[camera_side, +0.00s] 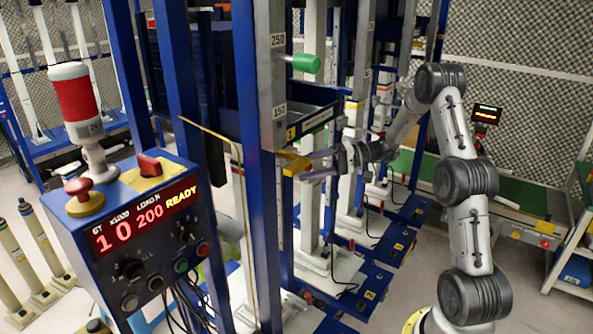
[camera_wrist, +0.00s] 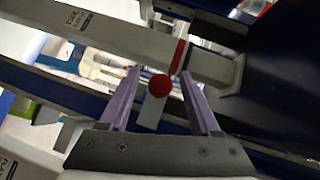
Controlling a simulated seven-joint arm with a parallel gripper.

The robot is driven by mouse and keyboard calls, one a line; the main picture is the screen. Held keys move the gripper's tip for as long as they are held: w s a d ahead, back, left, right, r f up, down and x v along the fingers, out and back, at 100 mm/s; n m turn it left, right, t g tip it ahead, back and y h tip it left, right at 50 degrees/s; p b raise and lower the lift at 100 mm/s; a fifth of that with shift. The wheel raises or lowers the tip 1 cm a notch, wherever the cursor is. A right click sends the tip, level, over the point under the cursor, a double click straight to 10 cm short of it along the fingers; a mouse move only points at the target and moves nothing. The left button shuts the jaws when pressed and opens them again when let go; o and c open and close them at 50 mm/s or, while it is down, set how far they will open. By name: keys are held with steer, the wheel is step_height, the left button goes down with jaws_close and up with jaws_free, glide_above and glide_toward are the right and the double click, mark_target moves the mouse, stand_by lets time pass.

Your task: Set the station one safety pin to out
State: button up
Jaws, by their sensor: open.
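My gripper (camera_side: 312,165) is at the blue frame of the front station, pointing left, with its two pale purple fingers apart. The wrist view shows the same open gripper (camera_wrist: 158,75). A red ball knob (camera_wrist: 159,86) lies between the fingers in that view, with a gap on either side. It may be the head of the safety pin; I cannot tell whether it is in or out. I cannot make out the red knob in the side view. A yellow piece (camera_side: 292,163) sits by the fingertips there.
A control box (camera_side: 140,240) reading READY stands at front left. More stations stand behind.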

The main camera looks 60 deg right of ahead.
steer(key=shift+x, duration=1.6)
jaws_close()
